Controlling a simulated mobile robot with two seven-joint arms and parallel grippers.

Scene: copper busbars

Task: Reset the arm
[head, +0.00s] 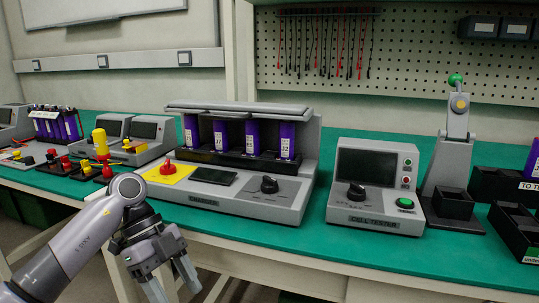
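My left arm comes in from the lower left. Its gripper (177,288) hangs in front of the bench edge, pointing down, with its fingers apart and nothing seen between them. The lower fingertip is at the bottom edge of the picture. My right arm and gripper are not in view. A grey upright device with a jointed arm (458,120) stands at the right of the bench. A green ball knob (455,79) tops it, and a dark block (453,203) sits at its base.
The green bench (300,252) carries a charger (250,197) holding several purple cells, a cell tester (375,185), and dark trays (515,230) at the right. Smaller testers (150,135) stand at the left. A pegboard (420,60) with hanging leads is behind. The bench's front strip is clear.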

